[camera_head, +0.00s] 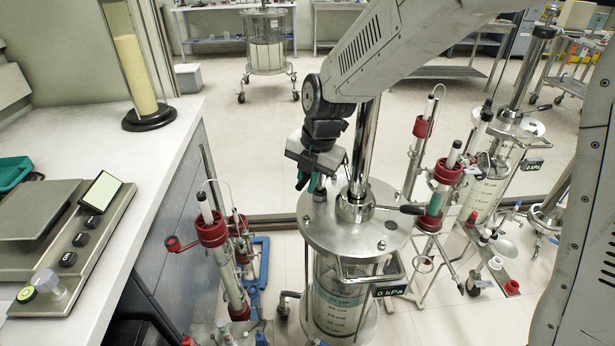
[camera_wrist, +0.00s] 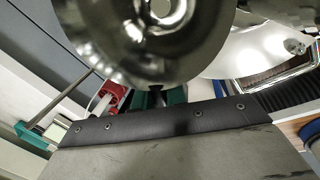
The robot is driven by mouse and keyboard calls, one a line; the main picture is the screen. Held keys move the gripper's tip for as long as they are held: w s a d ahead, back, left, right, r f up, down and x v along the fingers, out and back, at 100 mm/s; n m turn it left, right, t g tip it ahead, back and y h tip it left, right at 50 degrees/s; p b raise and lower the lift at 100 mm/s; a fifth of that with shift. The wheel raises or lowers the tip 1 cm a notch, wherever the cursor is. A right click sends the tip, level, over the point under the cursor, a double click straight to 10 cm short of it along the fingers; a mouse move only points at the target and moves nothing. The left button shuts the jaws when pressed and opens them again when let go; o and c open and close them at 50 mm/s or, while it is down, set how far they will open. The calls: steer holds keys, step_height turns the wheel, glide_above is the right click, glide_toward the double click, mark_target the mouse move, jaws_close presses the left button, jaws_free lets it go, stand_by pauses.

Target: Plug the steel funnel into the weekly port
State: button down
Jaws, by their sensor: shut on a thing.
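A shiny round steel piece, which looks like the bowl of the steel funnel (camera_wrist: 120,50), fills the top of the wrist view, close to the camera. My gripper (camera_head: 309,182) is shut on it; its green fingertips (camera_wrist: 157,97) show just below the bowl's rim. In the head view the gripper is over the left back part of the round steel lid (camera_head: 325,228) of the middle column, and the funnel is not clearly seen there. The funnel's stem is hidden. I cannot read a label that marks the weekly port, nor tell whether the funnel touches the lid.
A polished steel post (camera_head: 363,135) rises from the lid beside my gripper. Red-collared glass columns (camera_head: 212,235) stand to the left, and more (camera_head: 447,175) to the right. A white bench (camera_head: 130,190) with a scale (camera_head: 45,225) is at left. The floor behind is mostly clear.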

steer(key=shift+f, duration=0.5)
steer(key=c, duration=1.3)
jaws_free()
steer(key=shift+c, duration=0.2)
steer(key=v, duration=0.7)
steer(key=shift+r, duration=0.35)
steer(key=shift+s, duration=0.1)
